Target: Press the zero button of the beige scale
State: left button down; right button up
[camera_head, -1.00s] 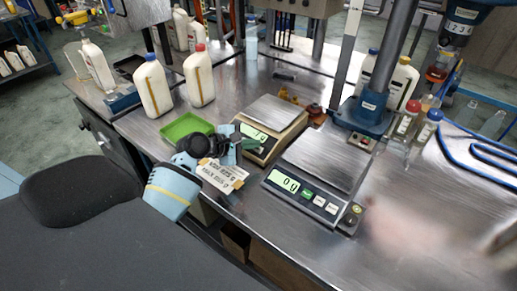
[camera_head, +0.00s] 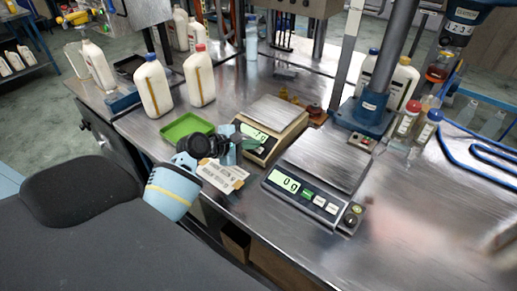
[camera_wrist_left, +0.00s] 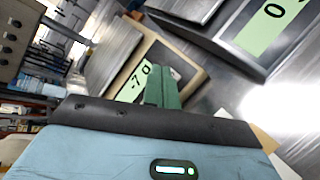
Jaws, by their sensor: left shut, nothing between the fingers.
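The beige scale (camera_head: 278,111) stands on the metal bench, with a steel pan and a lit green display on its front panel. The display also shows in the left wrist view, on the beige scale (camera_wrist_left: 183,58), with a reading that looks like minus seven and something. My left gripper (camera_head: 238,142) is shut and empty at the left front of this scale. In the left wrist view the closed fingers (camera_wrist_left: 163,84) lie over the front panel beside the display. The zero button is hidden or too small to make out. I cannot tell whether the fingertips touch the panel. My right gripper is out of view.
A darker scale (camera_head: 328,160) reading zero stands close on the right. A green tray (camera_head: 187,127) and white bottles (camera_head: 153,88) are on the left. A printed card (camera_head: 222,174) lies at the bench edge under my left arm. A blue press stand (camera_head: 364,117) is behind.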

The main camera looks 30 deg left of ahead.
pick_arm(q)
jog(key=shift+w+f, duration=0.1)
jog(key=shift+f, duration=0.05)
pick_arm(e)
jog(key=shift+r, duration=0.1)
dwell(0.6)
pick_arm(q)
jog(key=shift+f, duration=0.2)
jog(key=shift+w+f, duration=0.2)
jog(key=shift+f, duration=0.25)
dwell(0.9)
jog(key=shift+r, duration=0.1)
jog(key=shift+s+r+p, duration=0.25)
jog(key=shift+r+p, duration=0.45)
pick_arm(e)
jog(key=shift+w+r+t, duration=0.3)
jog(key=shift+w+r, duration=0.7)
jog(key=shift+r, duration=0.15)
